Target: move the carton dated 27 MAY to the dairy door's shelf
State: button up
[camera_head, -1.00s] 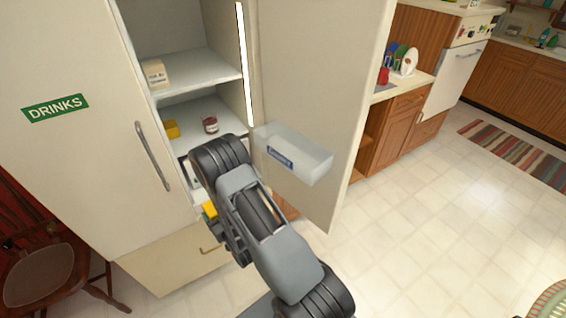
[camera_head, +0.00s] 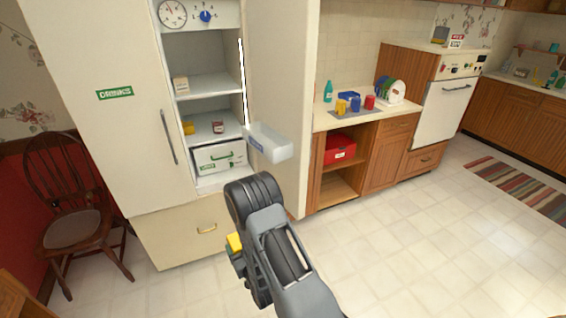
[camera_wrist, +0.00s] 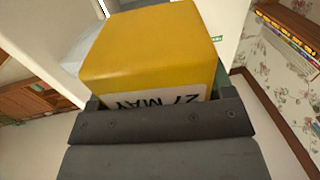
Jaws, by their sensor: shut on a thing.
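My gripper (camera_wrist: 158,110) is shut on a yellow carton (camera_wrist: 155,45), whose white label reads 27 MAY, upside down in the wrist view. In the head view a yellow bit of the carton (camera_head: 235,243) shows beside my arm, in front of the fridge; the fingertips are hidden there. The fridge door on the right (camera_head: 275,85) stands open and bears a whitish translucent shelf bin (camera_head: 272,147) with a blue label, too small to read. The carton is apart from the bin, lower and to its left.
Inside the fridge are a cream carton (camera_head: 181,86), a yellow item (camera_head: 188,128), a red-and-white tub (camera_head: 218,127) and a white crate (camera_head: 215,158). The DRINKS door (camera_head: 115,130) is shut. A wooden chair (camera_head: 75,215) stands left.

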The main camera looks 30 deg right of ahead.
aim_at(271, 150)
jog(key=k, duration=0.3)
jog(key=u, duration=1.35)
jog(key=i, duration=2.85)
jog(key=z, duration=3.2)
jog(key=i, duration=0.5)
jog(key=u, duration=0.05)
